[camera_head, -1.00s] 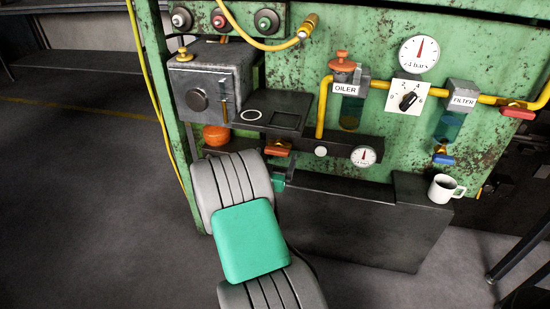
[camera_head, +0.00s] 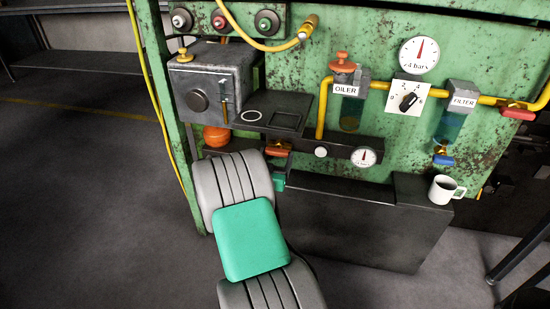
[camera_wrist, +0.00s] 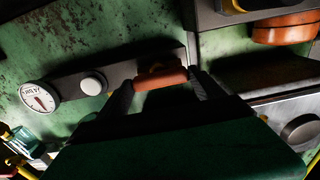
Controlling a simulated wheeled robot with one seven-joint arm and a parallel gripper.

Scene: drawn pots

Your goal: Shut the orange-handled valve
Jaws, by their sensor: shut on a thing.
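The orange-handled valve (camera_head: 278,147) sits under the dark shelf, at the left end of the dark gauge bar. Its orange handle (camera_wrist: 160,77) shows in the wrist view, lying crosswise between the two dark fingers. My gripper (camera_wrist: 161,84) is shut on this handle, one finger at each end. The valve's body is mostly dark in the wrist view.
A gauge (camera_head: 364,156) and a pale button (camera_head: 320,152) are on the bar right of the valve. A grey box (camera_head: 207,85) and an orange round part (camera_head: 216,137) are to its left. A white mug (camera_head: 444,189) stands on the dark ledge at right.

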